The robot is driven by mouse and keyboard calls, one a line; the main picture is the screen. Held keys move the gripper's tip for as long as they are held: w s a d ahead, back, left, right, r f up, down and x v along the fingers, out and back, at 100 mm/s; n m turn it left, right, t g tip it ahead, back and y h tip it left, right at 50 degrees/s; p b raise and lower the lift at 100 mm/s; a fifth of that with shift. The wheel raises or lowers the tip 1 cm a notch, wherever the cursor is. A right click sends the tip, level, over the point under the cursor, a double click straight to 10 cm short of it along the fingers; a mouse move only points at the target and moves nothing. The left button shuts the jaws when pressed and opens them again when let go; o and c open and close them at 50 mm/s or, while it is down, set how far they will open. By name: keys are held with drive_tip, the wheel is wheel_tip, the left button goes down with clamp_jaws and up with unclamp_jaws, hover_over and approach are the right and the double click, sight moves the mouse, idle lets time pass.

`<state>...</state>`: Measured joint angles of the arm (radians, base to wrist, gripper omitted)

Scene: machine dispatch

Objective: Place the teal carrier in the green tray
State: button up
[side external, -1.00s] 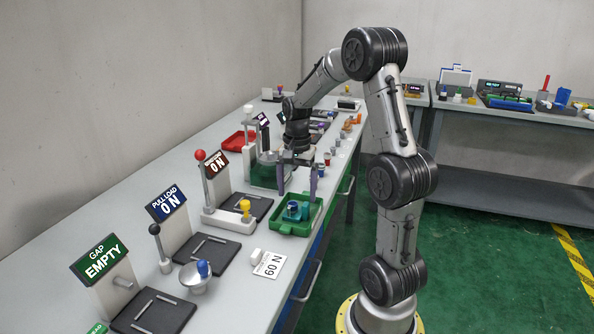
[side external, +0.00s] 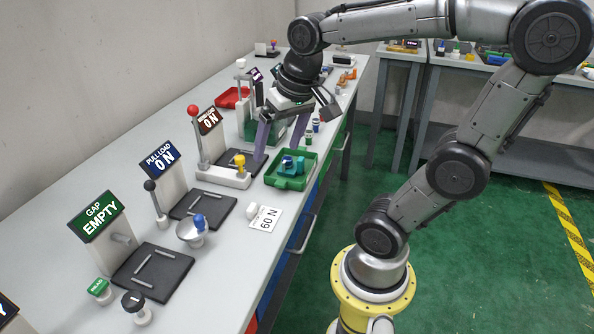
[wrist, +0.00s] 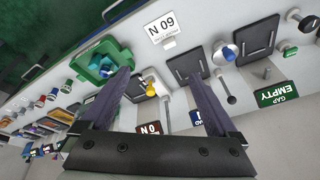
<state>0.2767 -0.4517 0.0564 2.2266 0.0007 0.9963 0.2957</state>
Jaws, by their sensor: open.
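The green tray (side external: 284,183) sits near the table's front edge, and it also shows in the wrist view (wrist: 124,54). The teal carrier (side external: 299,166) with a blue top stands inside the tray; in the wrist view the teal carrier (wrist: 97,66) is also within the tray's walls. My gripper (side external: 290,160) is open and empty, above the table around the tray's back side. In the wrist view its two purple-grey fingers (wrist: 160,92) are wide apart with nothing between them, and the tray lies to the left of them.
Behind the tray is a station with a red-knobbed lever (side external: 193,111) and a yellow knob (side external: 239,160). A black-knobbed lever (side external: 150,186), a bowl with a blue piece (side external: 198,222) and a "60 N" card (side external: 265,219) stand nearer. Small coloured parts lie beyond the tray.

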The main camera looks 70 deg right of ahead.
drive_tip(key=s+a+f+n+t+y, duration=0.1)
drive_tip(key=s+a+f+n+t, duration=0.1)
drive_tip(key=s+a+n, duration=0.3)
drive_tip(key=shift+s+a+n, duration=0.4)
drive_tip(key=shift+a+n, duration=0.25)
drive_tip(key=shift+n, duration=0.15)
idle(0.5)
